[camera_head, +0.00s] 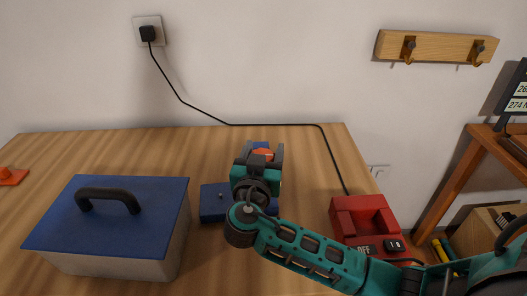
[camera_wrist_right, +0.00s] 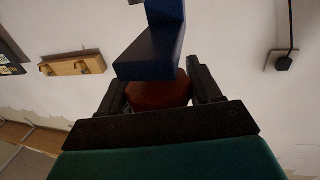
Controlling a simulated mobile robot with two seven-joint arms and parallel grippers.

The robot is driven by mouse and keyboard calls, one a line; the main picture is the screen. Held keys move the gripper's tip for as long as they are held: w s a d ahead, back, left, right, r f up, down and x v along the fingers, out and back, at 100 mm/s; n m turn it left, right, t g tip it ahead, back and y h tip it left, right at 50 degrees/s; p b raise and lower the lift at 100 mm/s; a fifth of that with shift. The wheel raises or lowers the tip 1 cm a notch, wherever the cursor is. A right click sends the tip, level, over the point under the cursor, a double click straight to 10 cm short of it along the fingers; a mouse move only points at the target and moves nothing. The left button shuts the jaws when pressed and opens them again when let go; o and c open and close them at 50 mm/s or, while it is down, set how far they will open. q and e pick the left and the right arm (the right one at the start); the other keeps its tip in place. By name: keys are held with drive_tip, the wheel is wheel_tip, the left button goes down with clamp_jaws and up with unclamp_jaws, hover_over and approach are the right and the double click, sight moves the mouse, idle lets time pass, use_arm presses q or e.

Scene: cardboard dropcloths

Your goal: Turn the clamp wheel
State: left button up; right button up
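The clamp wheel is a small orange-red knob (camera_head: 264,154), seen between the fingers of my right gripper (camera_head: 262,150). In the right wrist view the wheel (camera_wrist_right: 160,90) sits between the two dark fingers (camera_wrist_right: 160,84), with the blue clamp body (camera_wrist_right: 150,52) just beyond it. The fingers flank the wheel closely on both sides; I cannot tell whether they press on it. The clamp's blue base (camera_head: 213,203) lies on the table, partly hidden by my right arm. My left gripper is not in view.
A grey box with a blue lid (camera_head: 75,215) and black handle stands at left on the wooden table (camera_head: 110,155). A red cradle with a switch (camera_head: 365,222) is at right, its black cable running to a wall socket (camera_head: 148,31). An orange piece (camera_head: 12,177) lies at far left.

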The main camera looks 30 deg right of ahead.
drive_tip(key=c, duration=0.5)
drive_tip(key=shift+f, duration=0.1)
